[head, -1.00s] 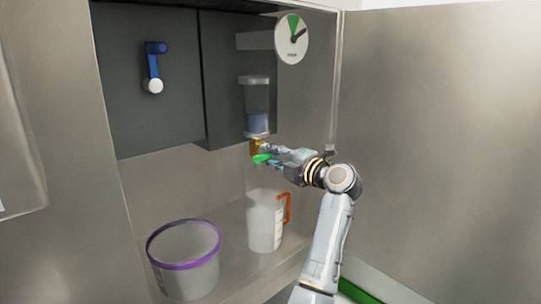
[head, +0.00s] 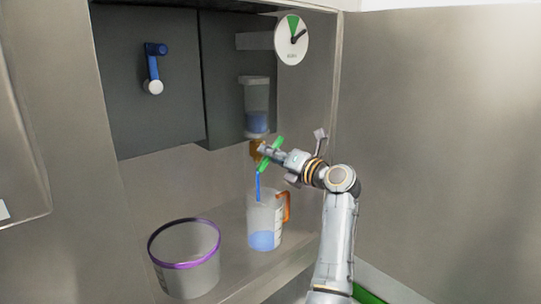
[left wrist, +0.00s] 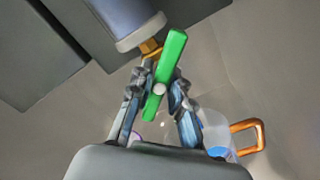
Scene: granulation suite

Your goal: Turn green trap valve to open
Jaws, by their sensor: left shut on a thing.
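The green trap valve handle (head: 277,143) sits on a brass valve body (head: 256,148) below the clear trap cylinder (head: 256,98). The handle is tilted, its upper end to the right. It also shows in the left wrist view (left wrist: 174,50), between the fingers. My left gripper (head: 266,152) is shut on the handle. A blue stream (head: 258,187) runs down from the valve into a clear jug (head: 257,215) with an orange handle, and blue liquid lies in the jug's bottom. The trap holds some blue liquid. My right gripper is not in view.
A bucket with a purple rim (head: 150,243) stands left of the jug on the shelf (head: 235,262). A blue lever (head: 153,66) is on the dark panel at the upper left. A round dial (head: 290,52) with a green sector hangs above right. A wall bounds the right.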

